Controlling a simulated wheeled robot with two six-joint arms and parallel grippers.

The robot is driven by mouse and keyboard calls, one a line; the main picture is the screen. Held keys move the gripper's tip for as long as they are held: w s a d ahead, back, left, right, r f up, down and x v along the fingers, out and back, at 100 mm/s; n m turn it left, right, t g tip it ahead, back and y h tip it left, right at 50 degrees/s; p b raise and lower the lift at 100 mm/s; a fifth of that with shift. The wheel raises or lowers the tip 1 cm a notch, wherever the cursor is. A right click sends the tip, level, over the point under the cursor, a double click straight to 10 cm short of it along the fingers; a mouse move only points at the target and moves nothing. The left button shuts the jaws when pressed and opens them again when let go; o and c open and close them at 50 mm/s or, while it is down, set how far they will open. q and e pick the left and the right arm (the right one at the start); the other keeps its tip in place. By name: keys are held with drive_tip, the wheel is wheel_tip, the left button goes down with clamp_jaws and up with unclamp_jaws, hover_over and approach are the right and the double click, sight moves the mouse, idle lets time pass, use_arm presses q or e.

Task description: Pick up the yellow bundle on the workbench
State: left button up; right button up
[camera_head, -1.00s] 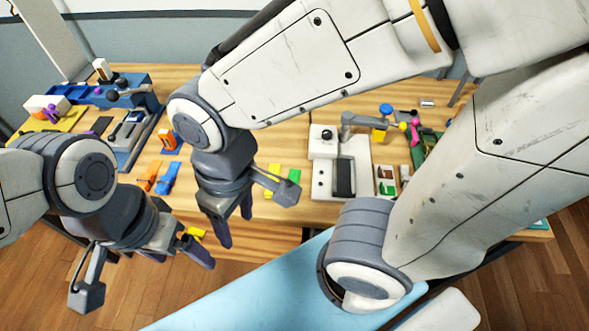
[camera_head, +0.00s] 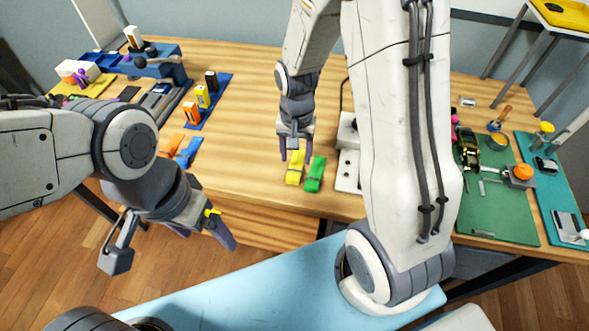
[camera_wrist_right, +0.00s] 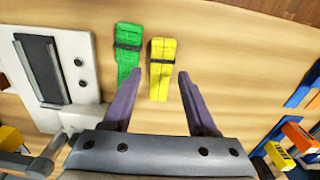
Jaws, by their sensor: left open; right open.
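The yellow bundle (camera_head: 295,168) with a dark band lies on the wooden workbench (camera_head: 245,130), left of a similar green bundle (camera_head: 315,175). My right gripper (camera_head: 295,155) is open and empty, pointing down at the yellow bundle. In the right wrist view, the yellow bundle (camera_wrist_right: 162,70) lies between the lines of the two fingertips (camera_wrist_right: 160,76); the green bundle (camera_wrist_right: 129,50) lies just outside the left finger. Contact cannot be told. My left gripper (camera_head: 215,232) is open near the bench's front edge. A small yellow piece (camera_head: 211,212) shows by its fingers; whether it touches them is unclear.
A white fixture (camera_head: 347,165) stands close right of the green bundle, partly behind my right arm. Orange and blue bundles (camera_head: 187,152) lie to the left. A green mat (camera_head: 500,205) with tools is at the right. The bench's middle left of the yellow bundle is clear.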

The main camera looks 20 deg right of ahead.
sight(295, 168)
drive_tip(key=f, duration=0.5)
drive_tip(key=shift+w+p, duration=0.2)
drive_tip(key=shift+p, duration=0.1)
clamp_jaws()
drive_tip(key=shift+r, duration=0.1)
